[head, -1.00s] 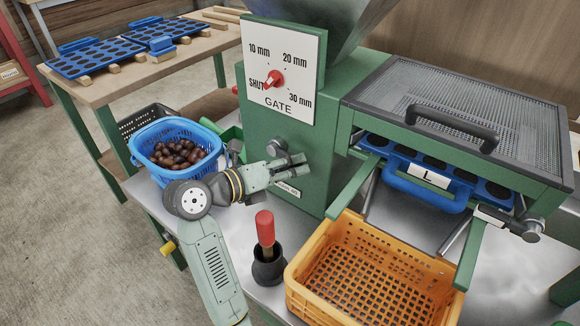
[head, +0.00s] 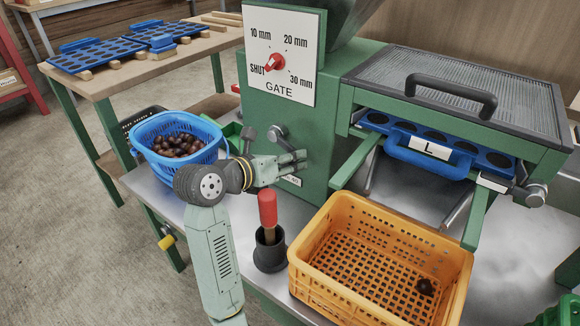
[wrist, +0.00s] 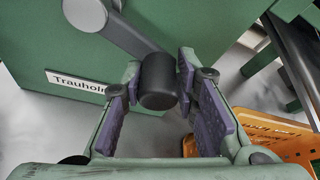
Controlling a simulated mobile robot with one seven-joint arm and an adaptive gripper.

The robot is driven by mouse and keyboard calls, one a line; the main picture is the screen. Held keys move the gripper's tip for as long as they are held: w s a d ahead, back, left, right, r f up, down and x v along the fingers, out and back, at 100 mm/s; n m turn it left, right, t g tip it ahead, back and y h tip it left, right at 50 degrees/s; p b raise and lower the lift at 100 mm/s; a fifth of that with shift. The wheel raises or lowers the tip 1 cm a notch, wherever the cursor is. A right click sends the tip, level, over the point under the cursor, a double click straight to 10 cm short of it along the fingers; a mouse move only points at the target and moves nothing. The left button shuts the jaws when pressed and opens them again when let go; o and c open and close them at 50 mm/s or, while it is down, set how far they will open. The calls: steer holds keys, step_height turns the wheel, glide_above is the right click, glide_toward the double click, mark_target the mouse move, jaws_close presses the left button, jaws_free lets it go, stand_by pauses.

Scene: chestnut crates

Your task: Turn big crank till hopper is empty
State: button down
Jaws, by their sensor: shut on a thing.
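The big crank (head: 277,133) is grey metal on the front of the green machine (head: 300,122). My gripper (head: 296,164) is at the crank's handle. In the wrist view the black cylindrical handle (wrist: 157,80) lies between the purple pads of my gripper (wrist: 172,105), which is shut on it. The crank arm (wrist: 122,37) runs up left from the handle to its hub. The hopper (head: 362,16) is grey metal at the top; its inside is out of view. A red gate knob (head: 275,62) sits on the white GATE plate (head: 286,97).
A blue basket (head: 213,140) holds chestnuts. The orange crate (head: 320,283) has a small dark brown thing (head: 425,286) inside. A red-handled tool (head: 267,207) stands in a black cup close to my arm. A blue tray (head: 425,151) marked L sits under the mesh-covered frame (head: 460,85).

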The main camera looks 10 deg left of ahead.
steer(key=shift+w+a+r, duration=0.15)
steer(key=shift+a+r, duration=0.05)
steer(key=shift+a, duration=0.1)
steer(key=c, duration=1.7)
jaws_free()
steer(key=o, duration=0.4)
steer(key=shift+d+f, duration=0.1)
steer(key=shift+f, duration=0.05)
steer(key=v, duration=1.2)
steer(key=shift+d, duration=0.1)
steer(key=shift+c, duration=0.3)
